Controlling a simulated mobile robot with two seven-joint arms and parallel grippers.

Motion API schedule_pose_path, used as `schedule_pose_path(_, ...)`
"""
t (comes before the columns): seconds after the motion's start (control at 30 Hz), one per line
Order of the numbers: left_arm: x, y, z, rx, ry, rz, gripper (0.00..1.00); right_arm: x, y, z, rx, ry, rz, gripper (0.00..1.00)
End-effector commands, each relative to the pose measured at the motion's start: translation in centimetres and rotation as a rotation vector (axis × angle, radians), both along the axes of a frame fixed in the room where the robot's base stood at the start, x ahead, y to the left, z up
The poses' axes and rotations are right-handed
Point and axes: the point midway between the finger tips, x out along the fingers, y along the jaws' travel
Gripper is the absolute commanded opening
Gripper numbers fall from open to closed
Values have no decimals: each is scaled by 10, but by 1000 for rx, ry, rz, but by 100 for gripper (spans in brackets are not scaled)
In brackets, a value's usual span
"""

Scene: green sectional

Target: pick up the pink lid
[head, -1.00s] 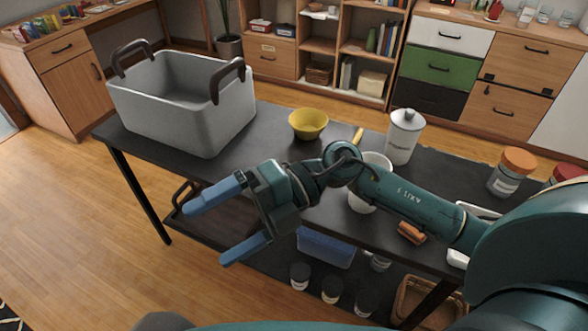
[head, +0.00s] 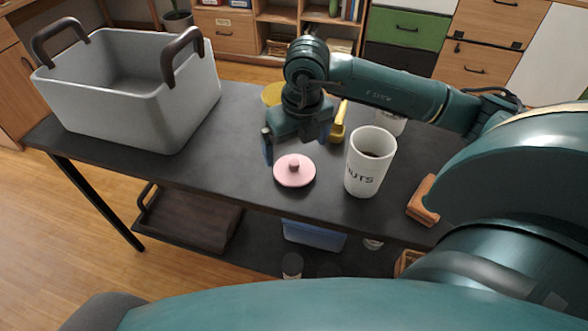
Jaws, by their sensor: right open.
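The pink lid (head: 291,178) with a small round knob lies flat on the dark tabletop near its front edge. My right gripper (head: 296,148) is open above and just behind the lid, with its fingers pointing down. The gripper looks empty, and I cannot tell the exact height gap to the lid. My left gripper is not in view.
A white canister (head: 369,178) with dark contents stands close right of the lid. A yellow-handled item (head: 338,124) and a partly hidden yellow bowl (head: 271,95) are behind. A grey basket (head: 128,105) stands left. An orange-brown block (head: 424,201) lies right. The table (head: 228,150) is clear left of the lid.

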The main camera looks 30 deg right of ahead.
Motion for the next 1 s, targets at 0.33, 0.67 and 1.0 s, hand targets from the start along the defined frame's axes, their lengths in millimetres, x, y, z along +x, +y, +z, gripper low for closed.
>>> schedule_pose_path(0.33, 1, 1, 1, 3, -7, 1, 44, 1, 1, -39, 0, 4, 1, 100)
schedule_pose_path(0.67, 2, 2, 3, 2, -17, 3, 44, 5, 1, -58, 1, -1, 1, 100)
schedule_pose_path(1.0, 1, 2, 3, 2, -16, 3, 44, 5, 1, -57, 1, -1, 1, 80)
